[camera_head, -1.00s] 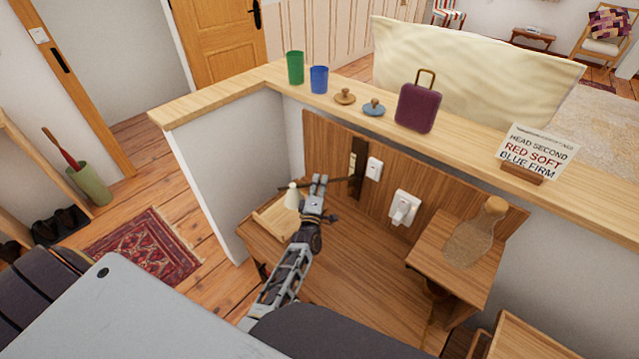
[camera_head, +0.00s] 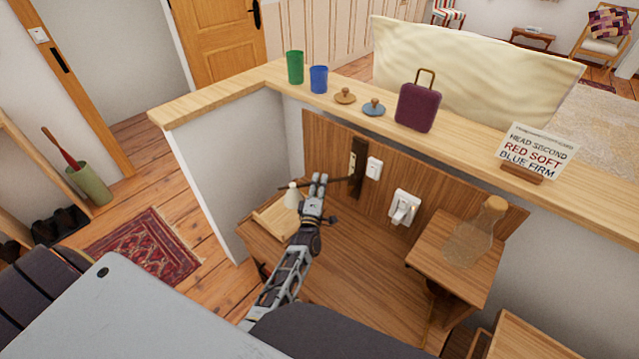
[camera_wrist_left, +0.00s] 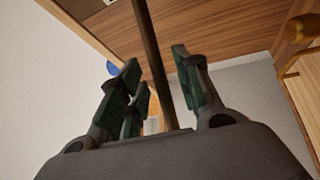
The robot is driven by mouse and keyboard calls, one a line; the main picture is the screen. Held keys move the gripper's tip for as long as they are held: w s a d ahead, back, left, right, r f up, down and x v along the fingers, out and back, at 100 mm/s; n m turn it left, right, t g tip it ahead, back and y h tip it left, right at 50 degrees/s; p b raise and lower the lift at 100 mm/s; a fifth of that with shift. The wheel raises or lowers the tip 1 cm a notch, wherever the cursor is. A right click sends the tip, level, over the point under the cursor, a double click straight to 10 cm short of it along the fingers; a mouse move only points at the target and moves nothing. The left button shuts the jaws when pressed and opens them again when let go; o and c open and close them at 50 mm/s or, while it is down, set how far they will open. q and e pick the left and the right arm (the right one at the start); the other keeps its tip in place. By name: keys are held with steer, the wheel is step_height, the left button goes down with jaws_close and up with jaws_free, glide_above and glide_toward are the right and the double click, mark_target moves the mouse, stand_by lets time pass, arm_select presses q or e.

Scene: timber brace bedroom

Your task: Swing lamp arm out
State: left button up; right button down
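The lamp's thin dark arm (camera_head: 343,181) runs from a dark wall bracket (camera_head: 358,168) on the wood panel to a small cream shade (camera_head: 291,196) at its left end. My left gripper (camera_head: 318,178) is at the arm, between shade and bracket. In the left wrist view the lamp arm (camera_wrist_left: 151,50) passes between the green-padded fingers (camera_wrist_left: 158,75), which stand apart with a gap beside the bar. Contact with a finger cannot be told. My right gripper is not in view.
A ledge (camera_head: 260,83) above the panel holds a green cup (camera_head: 295,67), blue cup (camera_head: 319,79), purple case (camera_head: 417,106) and sign (camera_head: 537,151). A white switch (camera_head: 403,207) is on the panel. A glass carafe (camera_head: 475,235) stands on a small shelf at right.

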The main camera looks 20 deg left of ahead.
arm_select(q)
steer(key=v, duration=1.1)
stand_by(0.3)
steer(key=shift+s, duration=0.1)
